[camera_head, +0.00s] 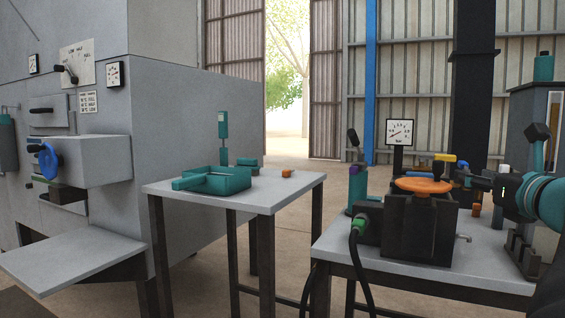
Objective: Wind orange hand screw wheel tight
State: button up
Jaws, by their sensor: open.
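The orange hand screw wheel (424,186) lies flat on top of a dark block-like press body (418,225) on the right table. A small yellow piece (445,157) stands just above the wheel's right rear side. My gripper (462,175) comes in from the right, beside the wheel's right edge. It is open, with its dark fingers near the rim. At this size I cannot tell whether a finger touches the wheel or the yellow piece.
The right table (340,240) also holds a gauge (400,134), a teal post with a lever (357,185) and a green cable plug (361,222). A middle table (300,185) carries a teal tray (228,182). A large grey machine (185,110) fills the left. Floor between the tables is clear.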

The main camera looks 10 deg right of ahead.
aim_at(442, 168)
jog(key=w, duration=0.4)
jog(key=w+d, duration=0.1)
jog(key=w, duration=0.3)
jog(key=w+d, duration=0.1)
jog(key=w, duration=0.4)
jog(key=shift+d, duration=0.1)
grip_shut()
